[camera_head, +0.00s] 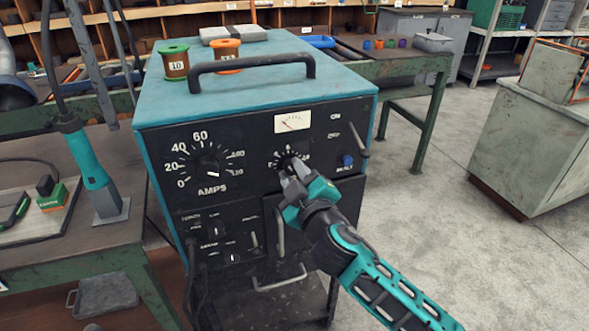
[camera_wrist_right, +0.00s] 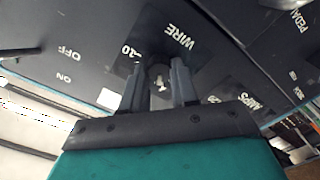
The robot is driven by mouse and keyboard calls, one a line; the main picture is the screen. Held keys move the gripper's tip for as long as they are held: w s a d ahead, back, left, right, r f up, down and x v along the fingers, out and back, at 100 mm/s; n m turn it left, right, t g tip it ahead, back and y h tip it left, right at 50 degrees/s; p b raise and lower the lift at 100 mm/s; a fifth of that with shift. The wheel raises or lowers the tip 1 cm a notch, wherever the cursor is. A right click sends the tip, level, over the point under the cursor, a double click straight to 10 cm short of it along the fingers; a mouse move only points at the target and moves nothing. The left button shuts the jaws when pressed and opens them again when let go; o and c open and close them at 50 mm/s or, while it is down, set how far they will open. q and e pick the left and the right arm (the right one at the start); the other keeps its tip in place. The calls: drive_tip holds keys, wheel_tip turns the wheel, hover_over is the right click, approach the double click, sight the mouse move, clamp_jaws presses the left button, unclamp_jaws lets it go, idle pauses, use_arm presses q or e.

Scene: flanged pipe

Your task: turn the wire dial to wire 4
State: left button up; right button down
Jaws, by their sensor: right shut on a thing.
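The wire dial (camera_head: 287,156) is a small dark knob with a ring of white marks on the machine's black front panel, below the meter. My right gripper (camera_head: 291,170) is at this dial and covers its lower part. In the right wrist view, the two fingers of my right gripper (camera_wrist_right: 158,88) stand on either side of the dark knob (camera_wrist_right: 158,73), shut on it, beside the word WIRE. A small light pointer mark shows between the fingers. Which number it points to cannot be read. My left gripper is not in view.
The welding machine (camera_head: 165,115) carries a larger AMPS dial (camera_head: 209,168), a blue knob (camera_head: 347,161) and a lever at the right. Two spools (camera_head: 174,62) and a black handle (camera_head: 252,64) are on top. A teal torch (camera_head: 90,170) stands at the left.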

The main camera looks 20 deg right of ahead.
drive_tip(key=shift+n, duration=0.8)
drive_tip(key=shift+p, duration=0.3)
drive_tip(key=c, duration=0.9)
unclamp_jaws()
drive_tip(key=shift+o, duration=0.2)
drive_tip(key=s+b, duration=0.1)
drive_tip(key=s, duration=1.2)
drive_tip(key=shift+d, duration=0.2)
